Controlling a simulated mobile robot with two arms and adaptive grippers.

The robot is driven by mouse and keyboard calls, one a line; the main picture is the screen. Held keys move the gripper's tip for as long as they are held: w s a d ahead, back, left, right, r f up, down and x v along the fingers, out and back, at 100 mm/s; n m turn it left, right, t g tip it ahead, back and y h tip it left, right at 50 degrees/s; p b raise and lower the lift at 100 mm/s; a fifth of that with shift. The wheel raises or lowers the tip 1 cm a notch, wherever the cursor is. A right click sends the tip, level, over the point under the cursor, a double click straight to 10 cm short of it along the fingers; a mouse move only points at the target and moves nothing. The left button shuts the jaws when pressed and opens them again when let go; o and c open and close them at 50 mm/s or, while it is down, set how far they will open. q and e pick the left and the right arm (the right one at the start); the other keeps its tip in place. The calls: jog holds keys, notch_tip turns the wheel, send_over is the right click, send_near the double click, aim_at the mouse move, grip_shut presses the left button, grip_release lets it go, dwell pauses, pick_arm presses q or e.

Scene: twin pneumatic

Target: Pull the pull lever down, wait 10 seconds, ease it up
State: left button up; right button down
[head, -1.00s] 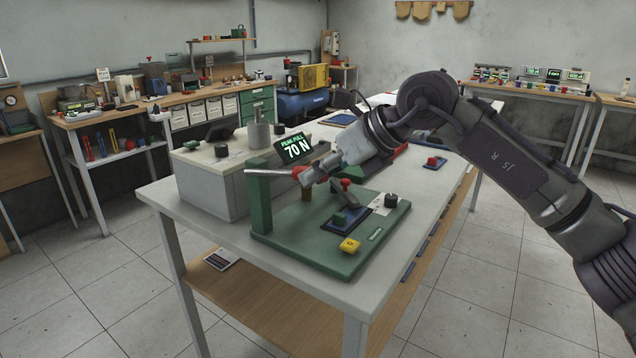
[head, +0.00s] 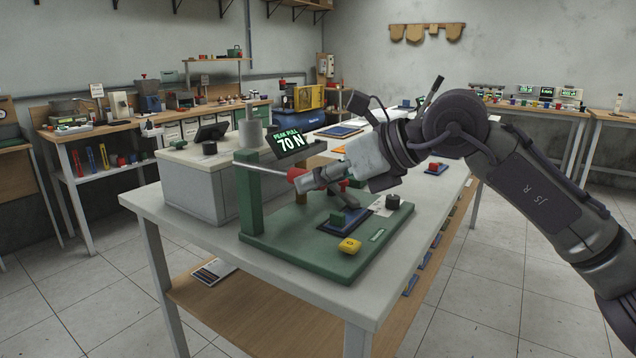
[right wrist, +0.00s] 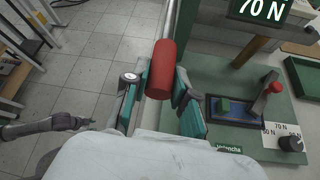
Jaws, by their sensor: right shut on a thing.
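The pull lever is a thin grey rod (head: 262,169) with a red grip (head: 294,175), carried by a green post (head: 248,200) on a green base plate (head: 310,258). The rod slopes down from the post towards the grip. My right gripper (head: 303,180) is at the grip end of the rod. In the right wrist view the red grip (right wrist: 160,66) lies between the teal-sided fingers, which are shut on it. A dark display (head: 287,141) behind the lever reads "PEAK PULL 70 N".
The plate also carries a yellow block (head: 349,246), a blue pad with a green block (head: 343,217) and a black knob (head: 393,201). A grey box (head: 195,187) stands behind the post. The white table's front left (head: 200,235) is clear.

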jog(key=shift+f, duration=0.15)
jog(key=c, duration=0.9)
grip_release()
jog(key=v, duration=1.2)
